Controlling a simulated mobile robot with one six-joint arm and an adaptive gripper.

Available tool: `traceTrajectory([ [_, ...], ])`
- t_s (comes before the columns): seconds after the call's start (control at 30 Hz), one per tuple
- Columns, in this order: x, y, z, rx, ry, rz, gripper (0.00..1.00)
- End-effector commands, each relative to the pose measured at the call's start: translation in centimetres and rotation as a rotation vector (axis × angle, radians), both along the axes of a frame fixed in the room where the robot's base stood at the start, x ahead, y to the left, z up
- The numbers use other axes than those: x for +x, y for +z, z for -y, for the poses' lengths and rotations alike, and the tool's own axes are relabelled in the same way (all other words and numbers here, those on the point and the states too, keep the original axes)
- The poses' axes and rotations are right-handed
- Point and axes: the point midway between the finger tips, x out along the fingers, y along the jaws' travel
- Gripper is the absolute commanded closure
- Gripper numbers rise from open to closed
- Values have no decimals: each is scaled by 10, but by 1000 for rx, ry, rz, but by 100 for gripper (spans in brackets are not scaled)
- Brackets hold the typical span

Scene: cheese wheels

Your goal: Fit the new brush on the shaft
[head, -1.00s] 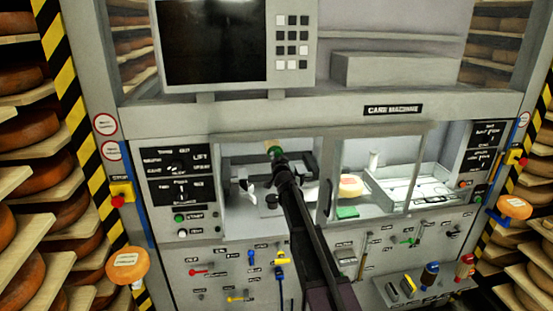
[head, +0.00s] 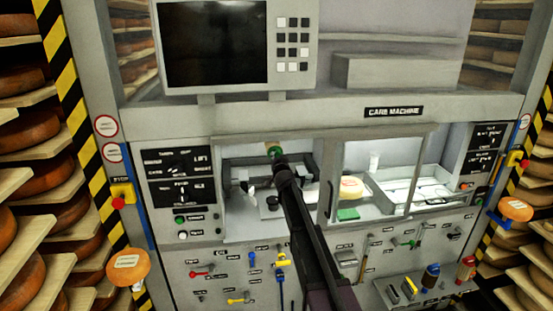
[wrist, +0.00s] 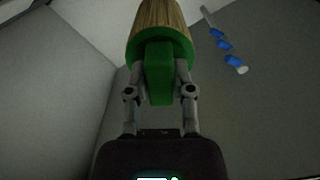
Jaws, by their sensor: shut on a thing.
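The brush (wrist: 158,28) has tan bristles and a green base with a green grip block. In the wrist view it stands at top centre. My gripper (wrist: 160,82) is shut on the green block, one finger on each side. In the head view the brush shows as a small green and tan piece (head: 274,150) at the end of my gripper (head: 279,162), inside the left opening of the care machine (head: 305,118). I cannot make out the shaft in either view; my arm covers part of the opening.
A grey rod with blue segments and a white tip (wrist: 225,43) hangs at upper right in the wrist view. A cheese wheel (head: 352,188) and a green block (head: 348,214) are right of my arm. Tools (head: 365,245) hang on the lower panel.

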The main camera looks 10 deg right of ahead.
Motion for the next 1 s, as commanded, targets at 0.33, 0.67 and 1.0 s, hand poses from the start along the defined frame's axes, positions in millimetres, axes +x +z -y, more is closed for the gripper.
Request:
traceTrajectory([
  [0.33,7,0,0,0,1,1,100],
  [0.67,12,0,-1,-1,2,1,100],
  [1.0,14,0,-1,-1,1,1,29],
])
